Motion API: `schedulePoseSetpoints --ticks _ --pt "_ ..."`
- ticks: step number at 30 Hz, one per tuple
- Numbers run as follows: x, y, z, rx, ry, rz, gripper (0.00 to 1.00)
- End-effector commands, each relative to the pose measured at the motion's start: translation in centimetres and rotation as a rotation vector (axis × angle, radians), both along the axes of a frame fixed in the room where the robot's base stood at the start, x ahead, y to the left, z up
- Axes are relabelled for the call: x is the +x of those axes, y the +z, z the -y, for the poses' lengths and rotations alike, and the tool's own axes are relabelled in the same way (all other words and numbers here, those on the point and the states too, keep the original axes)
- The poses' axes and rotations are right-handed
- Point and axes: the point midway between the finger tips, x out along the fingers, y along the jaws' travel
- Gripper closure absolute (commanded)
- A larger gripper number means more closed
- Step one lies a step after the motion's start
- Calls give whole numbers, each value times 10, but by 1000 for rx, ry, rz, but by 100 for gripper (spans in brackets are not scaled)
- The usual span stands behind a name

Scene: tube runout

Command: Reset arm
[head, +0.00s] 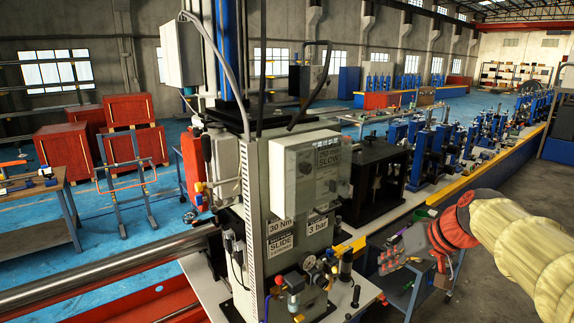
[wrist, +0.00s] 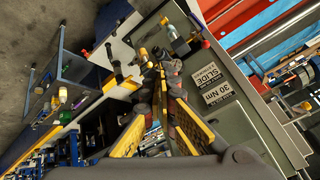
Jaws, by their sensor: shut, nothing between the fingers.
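My arm reaches in from the right edge of the head view, with a cream sleeve and a red wrist section. My gripper (head: 384,262) is at its end, pointing left toward the grey machine cabinet (head: 289,211), apart from it in the picture. In the wrist view my gripper (wrist: 160,72) shows its dark fingers with yellow pads, shut with nothing held. Beyond the fingertips are the cabinet's valves and gauge (wrist: 176,38) and its "SLIDE" and "30 Nm" labels.
A blue-grey cart (head: 408,290) with small items stands below my gripper. A long steel tube (head: 110,262) lies at the left. A row of blue roll stands (head: 440,140) runs back along the line. Red crates (head: 135,130) stand at the far left. Grey floor is clear at the right.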

Motion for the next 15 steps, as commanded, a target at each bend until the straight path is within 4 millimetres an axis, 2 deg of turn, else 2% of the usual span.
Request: schedulePoseSetpoints --ticks 1,9,12,15 --pt "-25 -27 -4 -13 -38 -47 100" --pt "-162 -154 -20 -152 -200 -199 100" --pt "-202 -195 -23 -217 -202 -197 100" --pt "-234 -230 -28 -280 -160 -174 100"
